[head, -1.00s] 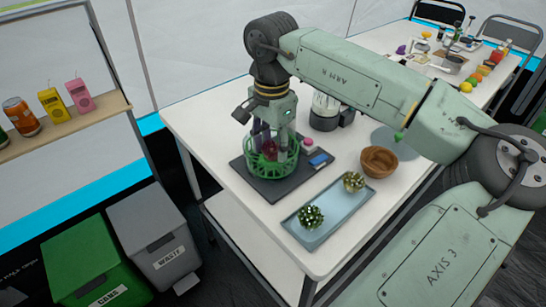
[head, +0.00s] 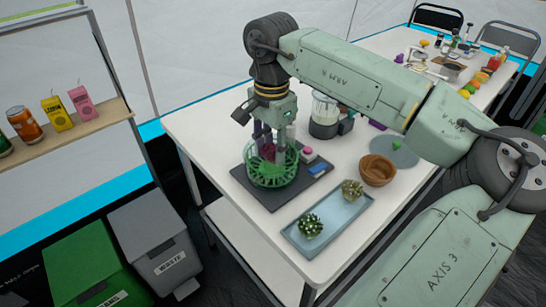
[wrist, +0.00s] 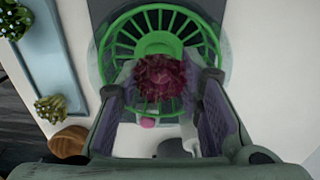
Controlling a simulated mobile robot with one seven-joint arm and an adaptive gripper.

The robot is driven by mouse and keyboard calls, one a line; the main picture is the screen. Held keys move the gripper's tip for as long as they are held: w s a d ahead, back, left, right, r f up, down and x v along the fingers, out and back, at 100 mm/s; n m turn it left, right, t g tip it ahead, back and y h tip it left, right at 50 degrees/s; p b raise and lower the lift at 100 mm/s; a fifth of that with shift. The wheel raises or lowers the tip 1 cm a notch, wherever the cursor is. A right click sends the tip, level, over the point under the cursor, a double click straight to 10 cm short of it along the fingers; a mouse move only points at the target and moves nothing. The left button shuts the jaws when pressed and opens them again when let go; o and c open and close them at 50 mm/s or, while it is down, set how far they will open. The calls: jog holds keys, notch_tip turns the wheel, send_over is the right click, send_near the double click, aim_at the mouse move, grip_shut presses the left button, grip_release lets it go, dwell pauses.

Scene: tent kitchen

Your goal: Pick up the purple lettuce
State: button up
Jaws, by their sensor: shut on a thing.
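The purple lettuce (wrist: 160,77) is a dark red-purple, frilly head in the wrist view, between my two fingertips. In the head view the lettuce (head: 268,153) is partly hidden by my fingers. My gripper (head: 275,150) points down into the green wire basket (head: 252,176) and is shut on the lettuce. In the wrist view my gripper (wrist: 160,82) has its purple-grey pads on either side of the lettuce, and the green basket (wrist: 112,40) surrounds it. I cannot tell whether the lettuce touches the basket's bottom.
The basket stands on a dark board (head: 279,199) with a pink and a blue item at its edge. A blue tray (head: 331,228) with two small plants and a wooden bowl (head: 378,170) are to the right. A glass jar (head: 324,112) stands close behind my gripper.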

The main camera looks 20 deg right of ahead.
jog(key=shift+r+p, duration=2.15)
jog(key=shift+r, duration=1.35)
jog(key=shift+d, duration=0.1)
